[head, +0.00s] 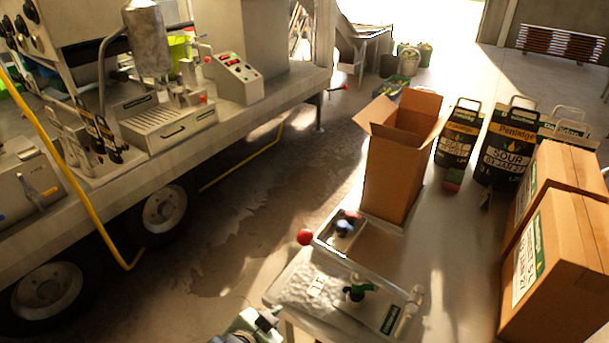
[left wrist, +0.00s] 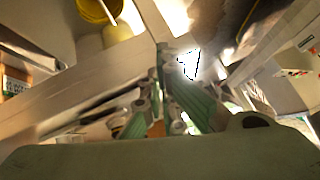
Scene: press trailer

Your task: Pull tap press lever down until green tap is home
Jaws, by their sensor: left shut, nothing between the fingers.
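The tap press stands on a low bench (head: 283,287) in the lower middle of the head view. Its pale lever bar (head: 362,268) runs slantwise over the bench, and a red ball knob (head: 304,237) is at its upper left end. The green tap (head: 356,289), with a dark part, sits upright below the bar; I cannot tell how deep it is seated. My left gripper (head: 266,319) is at the bottom of the head view, below and left of the knob and apart from it. Its green-padded fingers (left wrist: 166,62) are shut and empty in the left wrist view. My right gripper is not in view.
A tall open carton (head: 396,165) stands behind the press. Closed cartons (head: 562,260) are at right, black Pentridge containers (head: 505,145) at the back. A trailer (head: 265,110) with wheels and a yellow hose (head: 75,180) fills the left. Floor between trailer and bench is clear.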

